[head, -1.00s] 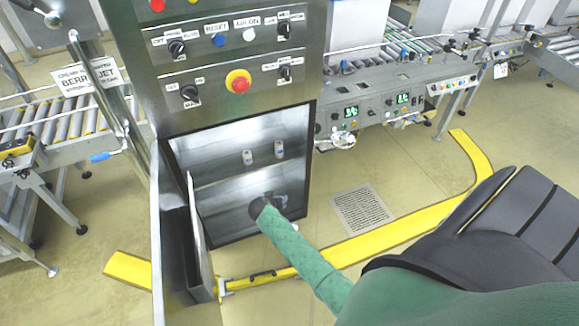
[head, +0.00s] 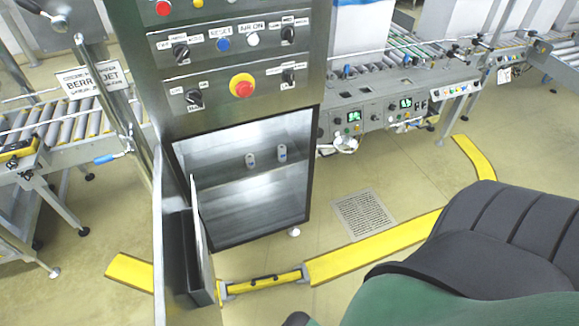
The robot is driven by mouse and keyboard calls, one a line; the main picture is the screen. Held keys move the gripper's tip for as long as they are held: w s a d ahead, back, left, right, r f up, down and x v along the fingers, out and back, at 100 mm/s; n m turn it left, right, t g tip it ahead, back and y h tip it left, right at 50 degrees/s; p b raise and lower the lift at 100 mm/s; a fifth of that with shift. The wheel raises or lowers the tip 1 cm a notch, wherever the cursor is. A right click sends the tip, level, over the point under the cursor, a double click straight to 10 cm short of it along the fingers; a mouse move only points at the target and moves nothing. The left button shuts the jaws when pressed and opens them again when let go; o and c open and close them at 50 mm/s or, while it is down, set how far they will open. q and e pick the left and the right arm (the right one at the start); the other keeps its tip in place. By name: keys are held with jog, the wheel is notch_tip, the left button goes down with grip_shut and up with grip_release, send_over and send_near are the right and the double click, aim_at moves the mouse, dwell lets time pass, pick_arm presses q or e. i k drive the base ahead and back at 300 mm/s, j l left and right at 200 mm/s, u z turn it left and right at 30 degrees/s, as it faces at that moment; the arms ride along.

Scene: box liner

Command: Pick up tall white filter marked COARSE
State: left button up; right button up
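Two small whitish upright cylinders, the left one (head: 251,160) and the right one (head: 282,152), stand side by side on the upper shelf of the open steel cabinet (head: 242,218). Both have a darker mark on the front, but it is too small to read, so I cannot tell which is marked COARSE. Neither gripper shows.
The cabinet door (head: 203,240) stands open on the left. A yellow floor barrier (head: 375,248) runs in front. A control panel (head: 235,60) with a red stop button sits above the opening. A small white rounded thing (head: 294,232) is at the cabinet's lower right corner.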

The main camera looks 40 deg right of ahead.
aim_at(281, 157)
jog(key=k+l+z, duration=0.1)
jog(key=l, duration=1.1)
jog(key=k+l+z, duration=0.15)
jog(key=l, duration=0.45)
